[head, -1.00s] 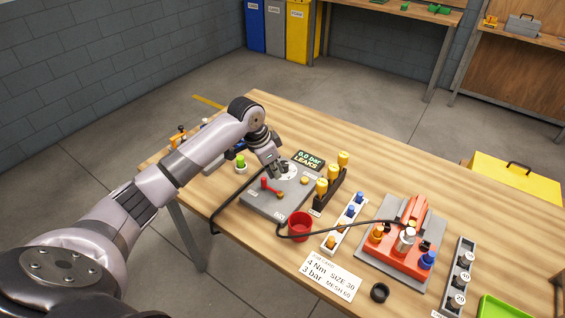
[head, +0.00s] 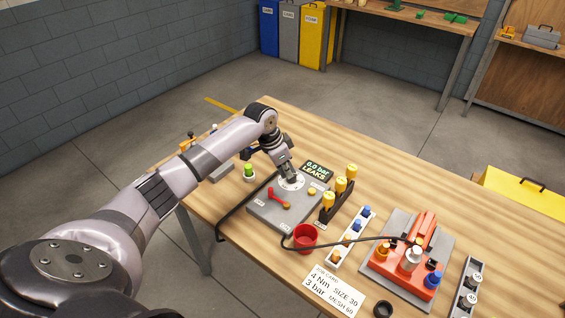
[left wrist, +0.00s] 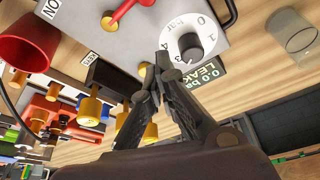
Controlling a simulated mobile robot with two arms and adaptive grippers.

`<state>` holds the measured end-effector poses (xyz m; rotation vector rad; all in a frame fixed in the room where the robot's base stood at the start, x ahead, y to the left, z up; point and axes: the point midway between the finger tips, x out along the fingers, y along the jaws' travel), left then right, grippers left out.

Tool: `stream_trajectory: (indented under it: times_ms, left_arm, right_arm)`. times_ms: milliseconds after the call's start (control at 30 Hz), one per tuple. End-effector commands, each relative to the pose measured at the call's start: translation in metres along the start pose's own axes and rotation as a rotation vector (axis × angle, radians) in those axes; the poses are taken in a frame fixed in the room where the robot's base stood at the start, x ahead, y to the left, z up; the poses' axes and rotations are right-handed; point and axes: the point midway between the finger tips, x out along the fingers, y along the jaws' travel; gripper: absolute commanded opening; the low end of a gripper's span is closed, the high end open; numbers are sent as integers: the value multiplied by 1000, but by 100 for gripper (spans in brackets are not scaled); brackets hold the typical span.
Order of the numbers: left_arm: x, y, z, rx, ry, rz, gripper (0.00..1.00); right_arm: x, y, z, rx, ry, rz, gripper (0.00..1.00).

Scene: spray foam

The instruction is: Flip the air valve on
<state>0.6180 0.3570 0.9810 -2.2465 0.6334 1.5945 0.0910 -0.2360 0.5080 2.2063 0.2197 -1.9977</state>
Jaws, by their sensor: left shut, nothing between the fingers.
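The grey valve box (head: 268,215) lies on the table. On its top is a red lever (head: 278,197) with a brass-coloured pivot. The lever also shows at the top of the left wrist view (left wrist: 124,14), near a label ending in "ON" (left wrist: 48,9). A white dial with a black knob (left wrist: 191,45) is on the same box. My left gripper (head: 292,179) is shut and empty, over the dial side of the box, apart from the red lever. Its fingertips (left wrist: 154,70) show beside the dial in the wrist view. My right gripper is not in view.
A black hose runs across the table towards a red fixture (head: 400,265).

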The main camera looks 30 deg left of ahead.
Motion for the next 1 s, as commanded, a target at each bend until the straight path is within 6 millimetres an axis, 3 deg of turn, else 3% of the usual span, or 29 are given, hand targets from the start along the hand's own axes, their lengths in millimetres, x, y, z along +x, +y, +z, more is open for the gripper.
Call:
stream_trajectory:
  times_ms: [200, 300, 500, 1000]
  left_arm:
    - [45, 1, -1, -1, -2, 3, 0]
    - [34, -1, 17, 1, -4, -2, 0]
    - [31, 0, 34, 1, -1, -1, 0]
    - [33, 0, 35, -1, 1, -1, 0]
  right_arm:
    - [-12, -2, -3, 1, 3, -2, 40]
    - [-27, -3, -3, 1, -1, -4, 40]
    - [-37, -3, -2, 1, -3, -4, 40]
    - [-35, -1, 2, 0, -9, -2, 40]
